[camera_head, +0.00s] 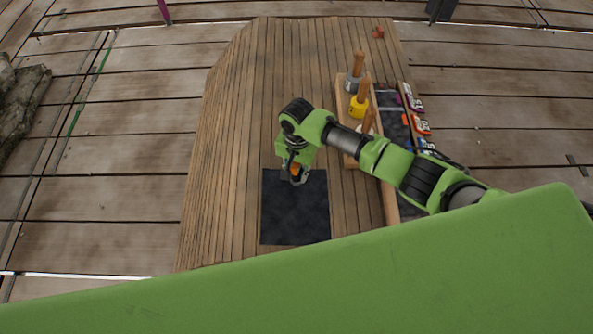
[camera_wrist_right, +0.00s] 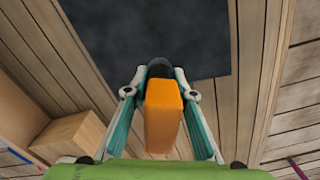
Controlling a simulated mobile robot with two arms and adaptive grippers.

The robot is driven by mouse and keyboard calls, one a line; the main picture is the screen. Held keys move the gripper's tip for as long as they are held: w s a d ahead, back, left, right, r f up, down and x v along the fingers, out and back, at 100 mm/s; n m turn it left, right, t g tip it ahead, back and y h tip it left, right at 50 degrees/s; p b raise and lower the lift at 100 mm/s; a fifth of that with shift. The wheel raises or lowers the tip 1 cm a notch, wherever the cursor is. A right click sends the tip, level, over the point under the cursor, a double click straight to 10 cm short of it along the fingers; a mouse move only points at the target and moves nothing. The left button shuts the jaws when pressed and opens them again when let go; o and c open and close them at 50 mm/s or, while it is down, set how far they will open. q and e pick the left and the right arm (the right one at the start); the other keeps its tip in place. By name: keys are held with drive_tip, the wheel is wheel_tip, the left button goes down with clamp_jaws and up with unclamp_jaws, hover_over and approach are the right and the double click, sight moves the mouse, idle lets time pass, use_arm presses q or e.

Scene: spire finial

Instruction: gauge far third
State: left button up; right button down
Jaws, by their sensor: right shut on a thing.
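My right gripper (camera_head: 296,178) is over the upper edge of a dark square mat (camera_head: 295,218), shut on an orange block-like piece (camera_wrist_right: 163,115). The piece has a dark rounded end towards the mat in the right wrist view. Its lower end is hidden, so I cannot tell whether it touches the mat. A third handle (camera_head: 368,121) stands nearer, partly hidden by my right arm. My left gripper is not in view.
A small red thing (camera_head: 378,33) lies at the far end of the wooden table (camera_head: 235,130). The table left of the mat is clear.

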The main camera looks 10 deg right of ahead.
sight(296, 167)
drive_tip(key=c, duration=1.6)
unclamp_jaws()
wheel_tip(296, 167, up, 12)
drive_tip(key=shift+w+d, duration=0.1)
